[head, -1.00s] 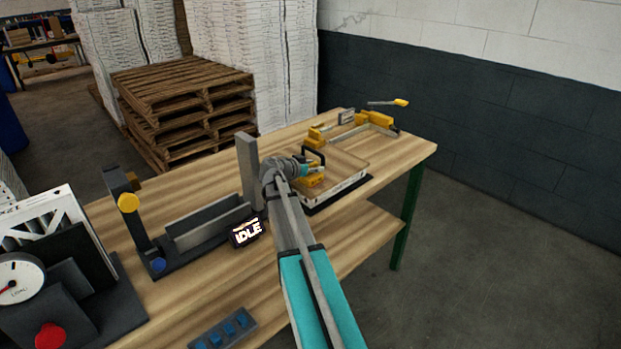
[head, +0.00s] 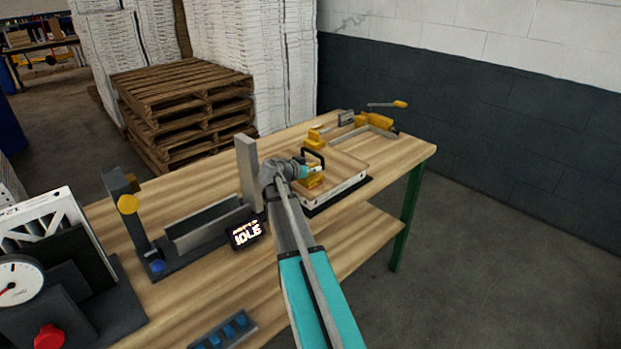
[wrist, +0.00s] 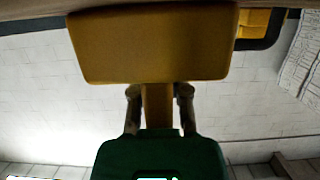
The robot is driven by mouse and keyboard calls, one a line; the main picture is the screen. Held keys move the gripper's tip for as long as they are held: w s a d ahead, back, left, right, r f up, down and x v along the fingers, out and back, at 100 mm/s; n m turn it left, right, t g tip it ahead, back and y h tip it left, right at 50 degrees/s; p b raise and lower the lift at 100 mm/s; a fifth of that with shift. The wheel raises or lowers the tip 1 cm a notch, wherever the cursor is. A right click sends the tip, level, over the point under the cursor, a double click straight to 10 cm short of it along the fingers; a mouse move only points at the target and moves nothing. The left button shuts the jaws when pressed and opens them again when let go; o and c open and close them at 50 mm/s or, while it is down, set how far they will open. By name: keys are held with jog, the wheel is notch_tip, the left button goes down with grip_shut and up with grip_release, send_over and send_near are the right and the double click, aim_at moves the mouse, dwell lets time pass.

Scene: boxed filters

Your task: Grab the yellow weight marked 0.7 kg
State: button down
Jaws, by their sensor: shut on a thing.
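A yellow weight (wrist: 150,45) fills the upper middle of the wrist view, a wide block with a narrow yellow stem. My gripper (wrist: 159,100) has its two fingers closed on that stem, one on each side. In the head view my gripper (head: 313,169) is over the wooden tray (head: 350,188), with yellow (head: 312,181) showing just below it. My arm and wrist hide part of this area. No 0.7 kg marking is readable. I cannot tell whether the weight touches the tray.
A black loop handle (head: 314,153) stands close beside my gripper, and another yellow piece (head: 314,138) is behind it. A yellow-handled clamp (head: 376,122) is at the table's far end. A grey upright plate (head: 247,170) stands left of my wrist.

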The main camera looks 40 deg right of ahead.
jog(key=shift+r, duration=0.2)
dwell(0.4)
jog(key=shift+r+p, duration=1)
jog(key=shift+p, duration=0.2)
jog(key=s+a+r+p, duration=0.2)
jog(key=s+r+p, duration=0.3)
jog(key=s, duration=0.1)
jog(key=s+a+r+p, duration=0.3)
jog(key=s+r+p, duration=0.2)
jog(key=s, duration=0.1)
jog(key=shift+s+a+r+p, duration=0.25)
jog(key=shift+s+r+p, duration=0.1)
jog(key=shift+s, duration=0.05)
